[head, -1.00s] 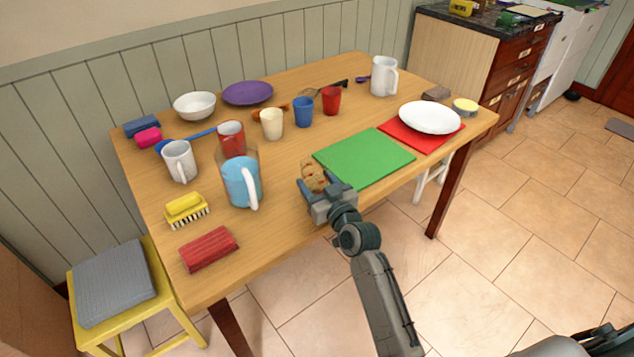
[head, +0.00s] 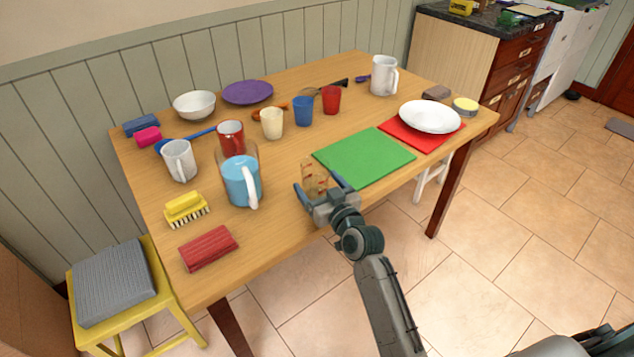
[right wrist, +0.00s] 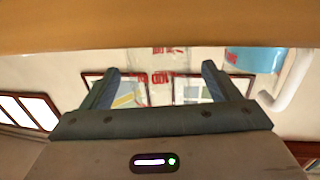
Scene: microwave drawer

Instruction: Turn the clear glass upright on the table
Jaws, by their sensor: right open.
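The clear glass (head: 315,172), see-through with red marks, appears to stand upright on the table near its front edge, left of the green mat. My right gripper (head: 316,181) is open, its fingers on either side of the glass. In the right wrist view the glass (right wrist: 160,78) shows between the spread fingertips (right wrist: 160,68), with gaps on both sides. Its lower end is partly hidden by the gripper in the head view. My left gripper is not in view.
A jug with light blue contents (head: 241,184) stands left of the glass. The green mat (head: 364,158) lies close on the right. Several cups stand behind, including a blue cup (head: 303,111).

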